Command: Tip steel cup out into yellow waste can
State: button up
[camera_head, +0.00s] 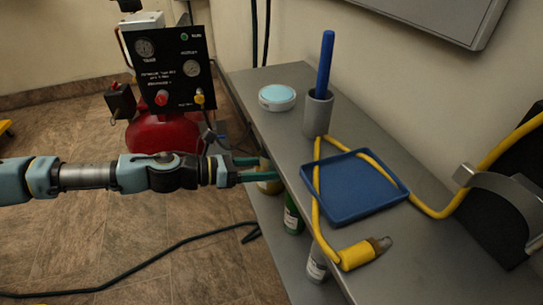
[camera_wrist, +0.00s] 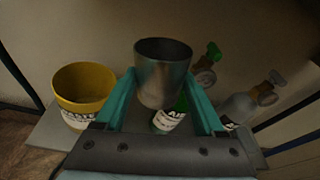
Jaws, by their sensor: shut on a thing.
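The steel cup (camera_wrist: 163,82) sits between the two teal fingers of my gripper (camera_wrist: 160,92) in the wrist view. The gripper is shut on it, and its open rim shows. I cannot see into the cup clearly. The yellow waste can (camera_wrist: 85,84) stands on the lower shelf to the left of the cup in the wrist view, apart from it. In the head view my gripper (camera_head: 258,168) reaches in at the bench's left edge. The yellow can (camera_head: 269,186) shows partly there below the fingers, and I cannot make out the cup.
A green bottle (camera_head: 292,216) and a grey bottle (camera_head: 317,262) stand under the bench edge. On the grey bench top (camera_head: 275,122) are a blue tray (camera_head: 350,190), a yellow hose (camera_head: 425,210), a grey holder (camera_head: 317,115) and a round tub (camera_head: 277,97).

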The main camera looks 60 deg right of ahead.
aim_at(264, 161)
jog(key=r, duration=0.2)
jog(key=r+m+p, duration=0.1)
jog(key=shift+s+a+r+h, duration=0.2)
jog(key=shift+a+r+h, duration=0.05)
jog(key=shift+a+h, duration=0.1)
jog(key=shift+s+a+r+m+h, duration=0.15)
jog(key=shift+a+r+m, duration=0.1)
jog(key=shift+r+m, duration=0.15)
jog(key=shift+s+a+r+m+h, duration=0.1)
jog(key=shift+a+r+m, duration=0.15)
jog(key=shift+r, duration=0.2)
